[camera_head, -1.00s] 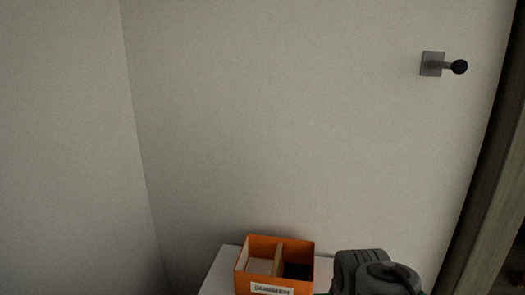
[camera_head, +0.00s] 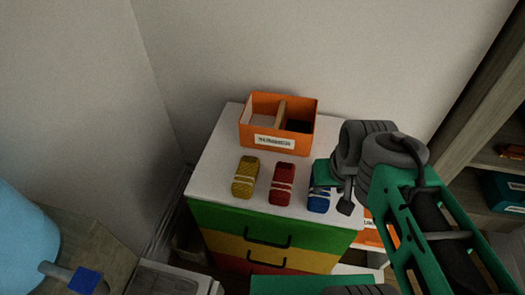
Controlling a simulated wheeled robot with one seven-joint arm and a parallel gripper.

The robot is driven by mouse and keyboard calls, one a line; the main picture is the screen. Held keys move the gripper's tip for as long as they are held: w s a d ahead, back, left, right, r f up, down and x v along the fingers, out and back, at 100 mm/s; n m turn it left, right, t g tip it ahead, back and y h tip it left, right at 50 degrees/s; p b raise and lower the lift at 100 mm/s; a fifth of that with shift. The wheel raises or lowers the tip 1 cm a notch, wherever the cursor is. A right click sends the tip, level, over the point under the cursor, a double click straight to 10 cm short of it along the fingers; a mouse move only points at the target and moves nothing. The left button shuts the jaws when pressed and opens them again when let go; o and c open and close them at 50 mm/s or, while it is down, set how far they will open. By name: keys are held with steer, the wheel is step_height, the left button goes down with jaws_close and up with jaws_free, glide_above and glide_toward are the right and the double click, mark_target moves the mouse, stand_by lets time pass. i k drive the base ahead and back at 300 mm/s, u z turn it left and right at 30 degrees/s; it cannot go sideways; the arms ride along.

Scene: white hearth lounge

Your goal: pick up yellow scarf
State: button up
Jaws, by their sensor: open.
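The yellow scarf (camera_head: 246,177), rolled or folded into a small bundle with a pale band, lies on the white top of a small drawer cabinet (camera_head: 215,160). It is the leftmost of three bundles in a row. My gripper (camera_head: 332,194) is at the right end of the cabinet top, by the blue bundle and apart from the yellow scarf. Its jaws are open, and my arm partly hides them. The height of my gripper over the top is hard to tell.
A red bundle (camera_head: 282,184) and a blue bundle (camera_head: 319,201) lie right of the yellow one. An orange divided box (camera_head: 270,143) stands behind them. The cabinet has green, yellow and red drawers. A shelf (camera_head: 480,150) stands at right; a light blue object (camera_head: 25,240) is at left.

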mark_target(243, 185)
steer(key=k, duration=1)
steer(key=z, duration=1.45)
steer(key=i, duration=1)
steer(key=u, duration=4.85)
steer(key=i, duration=0.55)
